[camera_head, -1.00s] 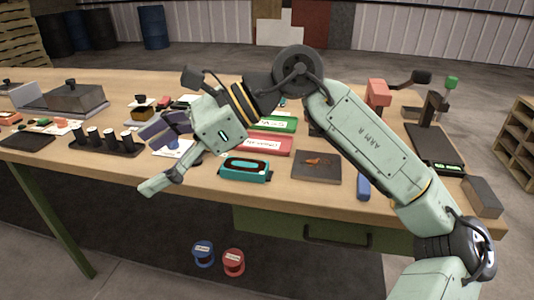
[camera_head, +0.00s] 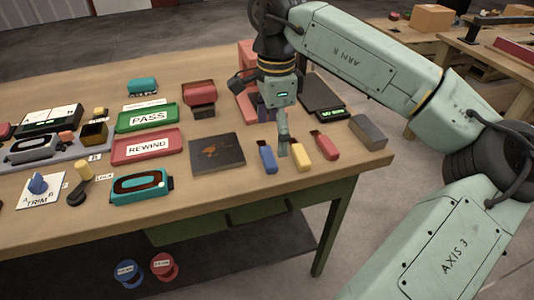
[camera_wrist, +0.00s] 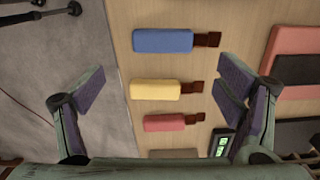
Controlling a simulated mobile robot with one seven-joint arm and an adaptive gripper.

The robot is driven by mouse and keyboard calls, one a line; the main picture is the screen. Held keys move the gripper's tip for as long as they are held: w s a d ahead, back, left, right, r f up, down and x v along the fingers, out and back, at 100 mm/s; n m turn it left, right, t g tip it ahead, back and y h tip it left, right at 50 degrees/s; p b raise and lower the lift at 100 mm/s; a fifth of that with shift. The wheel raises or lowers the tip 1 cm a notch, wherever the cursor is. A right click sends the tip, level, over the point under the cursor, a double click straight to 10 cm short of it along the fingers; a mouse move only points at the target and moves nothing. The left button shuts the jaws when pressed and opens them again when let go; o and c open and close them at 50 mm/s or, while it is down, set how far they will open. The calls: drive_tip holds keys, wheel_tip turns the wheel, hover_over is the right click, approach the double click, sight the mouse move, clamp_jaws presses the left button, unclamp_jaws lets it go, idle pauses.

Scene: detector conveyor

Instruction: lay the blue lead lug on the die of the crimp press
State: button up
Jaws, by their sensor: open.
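The blue lead lug (camera_head: 267,158), a blue block with a dark reddish-brown end, lies near the table's front edge; it also shows at the top of the wrist view (camera_wrist: 163,40). My gripper (camera_head: 279,140) points down over the row of lugs, open and empty. In the wrist view its fingers (camera_wrist: 160,78) are spread either side of the row, nearest the yellow lug (camera_wrist: 156,90), with the blue one farther up the picture. A red frame, apparently the crimp press (camera_head: 247,78), stands behind my gripper and partly hidden by it; its die cannot be made out.
A yellow lug (camera_head: 300,157) and a red lug (camera_head: 325,146) lie right of the blue one. A dark plate (camera_head: 217,153) lies to its left. A grey block (camera_head: 368,131) and a scale with a green display (camera_head: 331,113) are to the right. The table edge is close.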

sight(273, 156)
drive_tip(key=shift+w+a+f+p, duration=0.1)
drive_tip(key=shift+f+p, duration=0.45)
drive_tip(key=shift+f, duration=0.95)
drive_tip(key=shift+w+a+f+p, duration=0.1)
drive_tip(key=shift+f+p, duration=0.4)
drive_tip(key=shift+f, duration=0.95)
drive_tip(key=shift+s, duration=0.2)
drive_tip(key=c, duration=1.2)
